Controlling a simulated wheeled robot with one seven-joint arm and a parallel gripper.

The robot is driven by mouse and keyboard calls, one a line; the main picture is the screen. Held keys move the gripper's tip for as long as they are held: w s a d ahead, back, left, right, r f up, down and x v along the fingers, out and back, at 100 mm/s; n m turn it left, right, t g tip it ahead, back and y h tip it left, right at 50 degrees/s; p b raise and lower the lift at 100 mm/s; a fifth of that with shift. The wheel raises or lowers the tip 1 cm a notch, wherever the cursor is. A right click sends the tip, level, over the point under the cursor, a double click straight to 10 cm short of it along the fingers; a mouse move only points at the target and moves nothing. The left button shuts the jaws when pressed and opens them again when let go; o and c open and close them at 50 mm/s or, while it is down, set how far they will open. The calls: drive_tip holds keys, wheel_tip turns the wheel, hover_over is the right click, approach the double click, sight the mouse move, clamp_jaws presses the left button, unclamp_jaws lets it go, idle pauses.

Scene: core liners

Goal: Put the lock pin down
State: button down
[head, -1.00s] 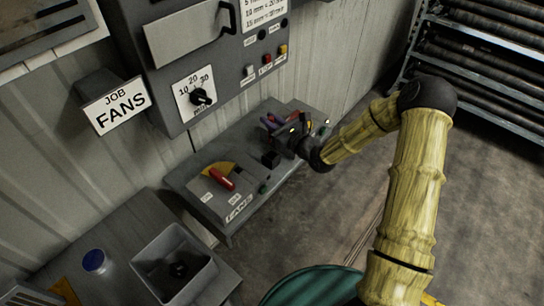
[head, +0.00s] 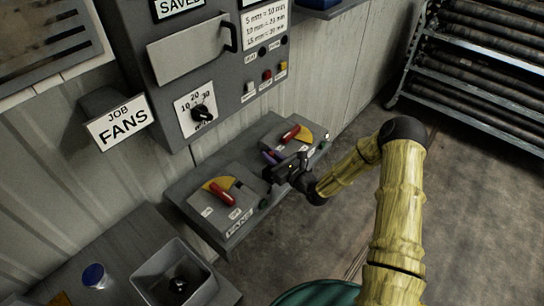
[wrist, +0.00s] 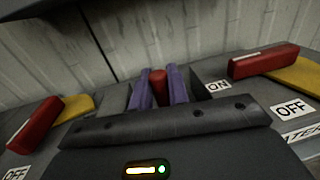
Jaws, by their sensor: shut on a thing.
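My gripper (head: 268,163) has purple fingers, closed on a red piece (wrist: 158,82) that stands between them in the wrist view; I take it for the lock pin. Its lower end is hidden behind the dark gripper body. In the head view the gripper is over the grey ledge, between two lever switches, and hides the spot beneath it. The left switch has a red lever (head: 222,195) on a yellow plate. The right switch has a red lever (head: 290,133) on a yellow plate. I cannot tell whether the pin touches the ledge.
A grey control box (head: 190,75) with a dial hangs above the ledge. A FANS sign (head: 122,124) is on the wall to the left. A grey bin (head: 170,262) and a blue-capped jar (head: 95,276) stand at lower left. A rack of cores (head: 480,70) is at upper right.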

drive_tip(key=shift+f, duration=0.35)
drive_tip(key=shift+f, duration=0.15)
drive_tip(key=c, duration=1.3)
unclamp_jaws()
drive_tip(key=shift+c, duration=0.2)
